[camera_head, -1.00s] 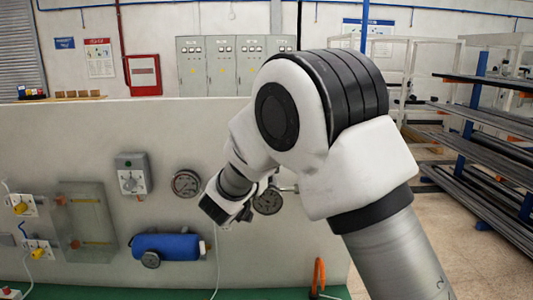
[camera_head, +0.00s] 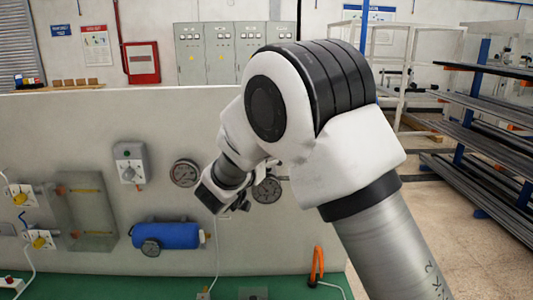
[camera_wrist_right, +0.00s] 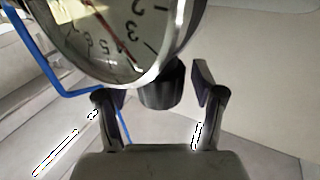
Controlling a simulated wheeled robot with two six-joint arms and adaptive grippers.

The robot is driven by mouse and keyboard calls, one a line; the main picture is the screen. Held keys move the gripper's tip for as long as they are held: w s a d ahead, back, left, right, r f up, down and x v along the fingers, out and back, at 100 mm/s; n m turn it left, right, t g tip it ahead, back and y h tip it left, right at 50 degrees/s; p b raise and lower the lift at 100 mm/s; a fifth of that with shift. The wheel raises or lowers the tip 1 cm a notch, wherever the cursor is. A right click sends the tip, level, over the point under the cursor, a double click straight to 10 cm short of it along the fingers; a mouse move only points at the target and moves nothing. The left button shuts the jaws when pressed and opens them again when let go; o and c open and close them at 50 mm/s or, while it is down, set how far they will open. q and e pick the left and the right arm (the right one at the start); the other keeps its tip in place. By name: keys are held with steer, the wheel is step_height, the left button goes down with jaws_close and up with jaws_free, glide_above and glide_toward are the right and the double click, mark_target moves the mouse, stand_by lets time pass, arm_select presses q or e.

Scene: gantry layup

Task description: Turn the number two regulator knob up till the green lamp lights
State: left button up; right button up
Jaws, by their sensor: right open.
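In the right wrist view a black knob (camera_wrist_right: 161,88) sits below a round dial gauge (camera_wrist_right: 105,38) with a red needle. My right gripper (camera_wrist_right: 158,98) is open, with one finger on each side of the knob; I see gaps on both sides. In the head view my right gripper (camera_head: 236,207) is at the panel, just left of a gauge (camera_head: 267,189) and partly hidden by my wrist. Another gauge (camera_head: 185,172) is further left. The knob's number is not readable, and I cannot make out a lit green lamp. My left gripper is not in view.
The upright grey panel (camera_head: 90,130) also carries a grey switch box (camera_head: 130,163), a blue cylinder (camera_head: 166,236) and yellow-handled fittings (camera_head: 41,240) at the left. An orange loop (camera_head: 317,262) stands on the green surface (camera_head: 190,288) below. Metal racks (camera_head: 470,120) stand at the right.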

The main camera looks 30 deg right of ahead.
steer(key=v, duration=0.7)
steer(key=shift+a+f, duration=0.1)
steer(key=shift+a, duration=0.05)
